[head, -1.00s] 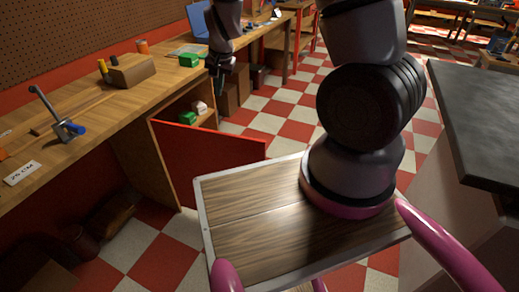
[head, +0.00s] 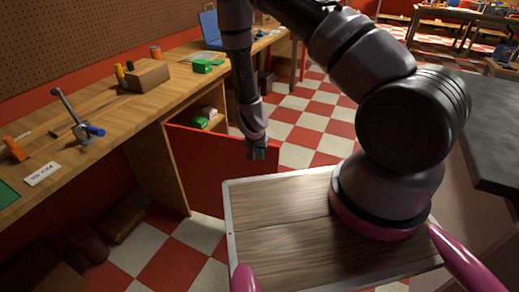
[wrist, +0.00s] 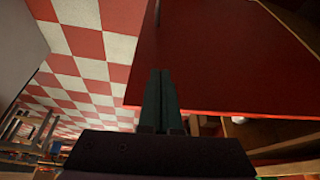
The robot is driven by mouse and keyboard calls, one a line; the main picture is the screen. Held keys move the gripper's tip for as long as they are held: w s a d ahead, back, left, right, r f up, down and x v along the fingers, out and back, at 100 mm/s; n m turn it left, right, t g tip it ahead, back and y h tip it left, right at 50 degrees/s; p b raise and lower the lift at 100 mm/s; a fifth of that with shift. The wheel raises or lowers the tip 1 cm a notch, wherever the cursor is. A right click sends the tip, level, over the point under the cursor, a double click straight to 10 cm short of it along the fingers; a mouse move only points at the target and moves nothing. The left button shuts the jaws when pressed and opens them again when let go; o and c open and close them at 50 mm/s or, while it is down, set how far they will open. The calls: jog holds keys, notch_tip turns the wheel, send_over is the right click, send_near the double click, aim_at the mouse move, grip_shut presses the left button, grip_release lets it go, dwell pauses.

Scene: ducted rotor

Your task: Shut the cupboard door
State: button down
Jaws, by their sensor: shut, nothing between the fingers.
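The red cupboard door (head: 215,168) stands open below the workbench, swung out from the wooden cupboard frame (head: 165,165). In the head view my gripper (head: 257,152) is at the door's free, right-hand end, near its top edge. In the wrist view my gripper (wrist: 161,85) points at the door, and the red door panel (wrist: 230,60) fills the upper right. The fingers are together with nothing between them. I cannot tell whether they touch the door. Part of the cupboard's inside, with a green item (head: 199,123), shows above the door.
The workbench (head: 135,105) along the left carries a cardboard box (head: 148,75), a clamp-like tool (head: 78,120) and a green item (head: 207,66). A dark-topped counter (head: 495,130) stands at the right. The checkered floor (head: 310,125) is clear beyond the door.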

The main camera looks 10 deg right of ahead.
jog(key=shift+w+d+f, duration=0.4)
jog(key=shift+w+f, duration=0.1)
jog(key=shift+w, duration=0.25)
jog(key=shift+w+d+f, duration=0.4)
jog(key=shift+w+f, duration=0.05)
jog(key=shift+w, duration=0.3)
jog(key=shift+w+d+f, duration=0.4)
jog(key=shift+w+f, duration=0.1)
jog(key=shift+w, duration=0.25)
